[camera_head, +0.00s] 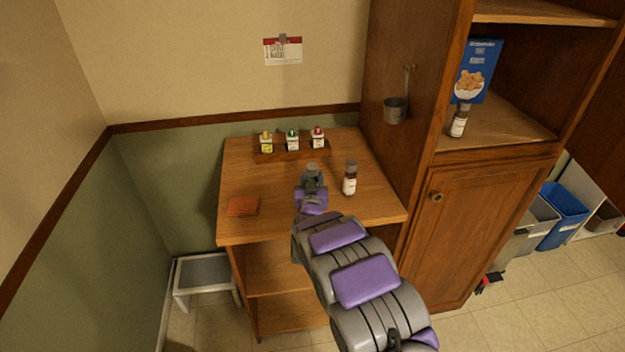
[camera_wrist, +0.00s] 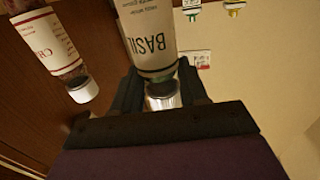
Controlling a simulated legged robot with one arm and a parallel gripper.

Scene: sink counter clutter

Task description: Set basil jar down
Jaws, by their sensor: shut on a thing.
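The basil jar (camera_wrist: 150,40), pale with dark "BASIL" lettering, shows large at the top of the wrist view. My gripper (camera_wrist: 162,92) is shut on it, with one dark finger on each side near its silvery end. In the head view my gripper (camera_head: 312,180) is over the small wooden table, and it hides most of the jar. I cannot tell whether the jar touches the tabletop. A jar with red lettering (camera_wrist: 52,42) shows at left in the wrist view.
A wooden rack (camera_head: 292,154) with several small bottles stands at the table's back. An orange-brown square (camera_head: 242,206) lies at front left. The cabinet (camera_head: 400,75) rises at right; its shelf holds a jar (camera_head: 459,122) and blue box (camera_head: 478,68). The table's left half is mostly clear.

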